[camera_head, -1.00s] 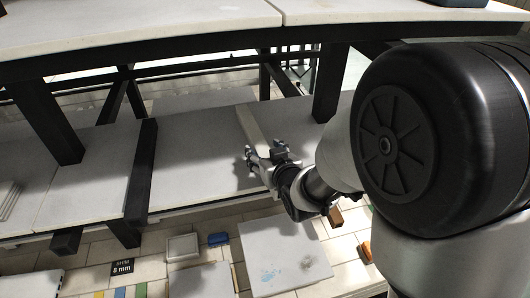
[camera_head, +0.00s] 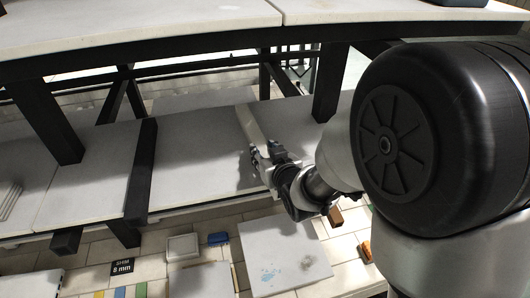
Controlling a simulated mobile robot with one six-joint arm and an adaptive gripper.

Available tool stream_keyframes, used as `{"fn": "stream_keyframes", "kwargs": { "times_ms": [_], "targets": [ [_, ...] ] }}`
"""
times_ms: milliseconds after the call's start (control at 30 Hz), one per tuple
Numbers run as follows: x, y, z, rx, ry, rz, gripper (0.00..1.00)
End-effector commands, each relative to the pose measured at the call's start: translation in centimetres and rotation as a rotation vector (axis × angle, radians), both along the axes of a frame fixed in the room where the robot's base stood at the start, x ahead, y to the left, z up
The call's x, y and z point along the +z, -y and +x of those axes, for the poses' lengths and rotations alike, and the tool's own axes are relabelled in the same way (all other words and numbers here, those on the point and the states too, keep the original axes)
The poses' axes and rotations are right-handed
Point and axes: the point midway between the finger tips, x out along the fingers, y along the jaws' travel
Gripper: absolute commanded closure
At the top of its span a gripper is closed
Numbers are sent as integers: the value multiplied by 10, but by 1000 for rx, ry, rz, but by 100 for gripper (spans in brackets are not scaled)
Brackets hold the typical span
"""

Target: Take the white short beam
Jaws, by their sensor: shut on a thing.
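The white short beam (camera_head: 251,123) is a pale, narrow bar on the lower shelf, its long side running away from me. My gripper (camera_head: 263,155) is at the beam's near end, with its fingers closed on either side of it. The near end is partly hidden by the fingers. I cannot tell whether the beam rests on the slab or is slightly raised.
The upper deck (camera_head: 150,25) hangs over the lower shelf (camera_head: 190,160). Dark posts (camera_head: 332,80) and a dark crossbar (camera_head: 142,175) stand near. Below lie a pale slab (camera_head: 285,258), a blue block (camera_head: 218,239) and a "SHIM 8 mm" sign (camera_head: 122,266).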

Motion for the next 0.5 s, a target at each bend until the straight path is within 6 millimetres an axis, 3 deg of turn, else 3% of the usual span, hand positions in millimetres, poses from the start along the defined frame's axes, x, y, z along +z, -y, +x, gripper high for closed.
{"fn": "stream_keyframes", "kwargs": {
  "times_ms": [500],
  "targets": [
    [7,0,2,0,8,3,100]
  ]
}}
